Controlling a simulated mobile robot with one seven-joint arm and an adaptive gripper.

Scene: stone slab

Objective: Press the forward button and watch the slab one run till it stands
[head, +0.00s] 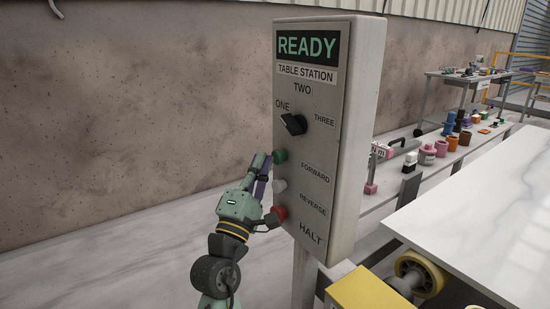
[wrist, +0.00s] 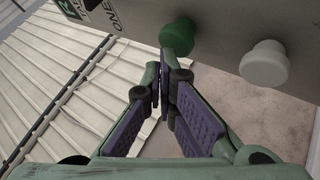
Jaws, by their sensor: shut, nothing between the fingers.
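A grey control box (head: 345,130) stands on a post, its display (head: 308,45) reading READY. The green button (head: 280,156) beside FORWARD is the top one; it also shows in the wrist view (wrist: 178,36). My gripper (head: 264,163) is shut and empty, its tips right by the green button. In the wrist view the tips (wrist: 164,72) lie just below it; I cannot tell whether they touch. The white marble slab (head: 485,210) lies at the right, cut off by the picture edge.
Below the green button are the white reverse button (head: 279,186), also in the wrist view (wrist: 264,64), and the red halt button (head: 278,214). A black selector knob (head: 294,124) appears turned towards ONE. A yellow block (head: 370,290) and roller (head: 420,272) sit under the slab.

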